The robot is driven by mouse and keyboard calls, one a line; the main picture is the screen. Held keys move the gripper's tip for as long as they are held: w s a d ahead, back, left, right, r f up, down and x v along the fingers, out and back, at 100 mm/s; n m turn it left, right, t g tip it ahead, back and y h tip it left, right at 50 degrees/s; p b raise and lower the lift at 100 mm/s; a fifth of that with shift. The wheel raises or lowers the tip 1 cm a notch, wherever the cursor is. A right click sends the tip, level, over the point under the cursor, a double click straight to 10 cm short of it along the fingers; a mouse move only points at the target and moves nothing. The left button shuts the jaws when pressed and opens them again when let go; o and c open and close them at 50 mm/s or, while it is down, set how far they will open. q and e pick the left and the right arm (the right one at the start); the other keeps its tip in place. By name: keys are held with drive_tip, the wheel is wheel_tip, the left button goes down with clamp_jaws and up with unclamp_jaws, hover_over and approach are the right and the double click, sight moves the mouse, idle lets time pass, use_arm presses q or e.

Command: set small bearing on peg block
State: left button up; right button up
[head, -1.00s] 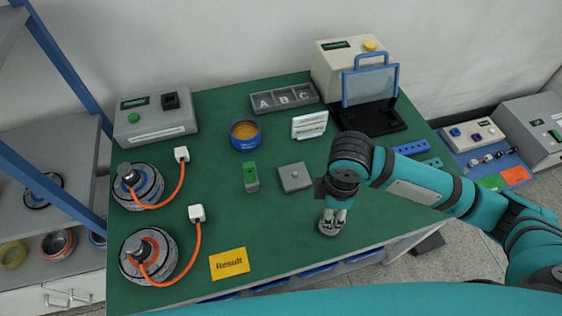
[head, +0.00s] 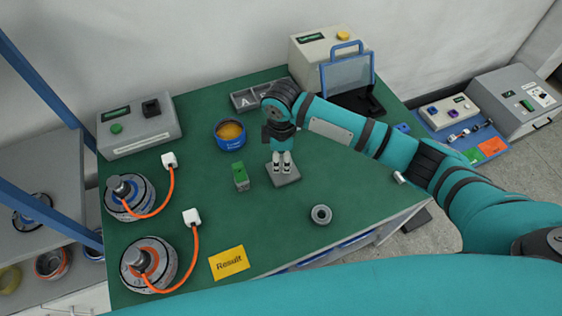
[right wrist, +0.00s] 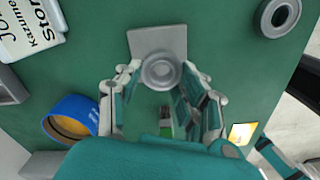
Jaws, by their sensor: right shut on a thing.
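The small bearing (right wrist: 161,72) is a round grey ring between the fingers of my right gripper (right wrist: 160,80) in the right wrist view. My right gripper (head: 282,168) is shut on it and points down over the peg block. The peg block (head: 287,180) is a flat grey square plate; in the right wrist view the plate (right wrist: 150,36) shows behind the bearing. The bearing and fingers hide the peg, and I cannot tell whether the bearing touches the block. My left gripper is not in view.
Another grey ring (head: 320,214) lies alone toward the front right. A green-and-grey block (head: 240,177) and a blue round container (head: 229,134) stand left of the peg block. Two hub motors (head: 149,265) with orange cables are at left. A yellow Result card (head: 229,263) lies in front.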

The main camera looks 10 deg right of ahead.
sight(281, 165)
drive_tip(key=shift+w+f+p, duration=0.1)
drive_tip(key=shift+f+p, duration=0.3)
drive_tip(key=shift+f, duration=1.3)
drive_tip(key=shift+f, duration=0.1)
drive_tip(key=shift+f, duration=0.1)
drive_tip(key=o, duration=1.1)
drive_tip(key=shift+o, duration=0.2)
wheel_tip(281, 165, up, 12)
drive_tip(key=b, duration=0.1)
drive_tip(key=shift+r, duration=0.2)
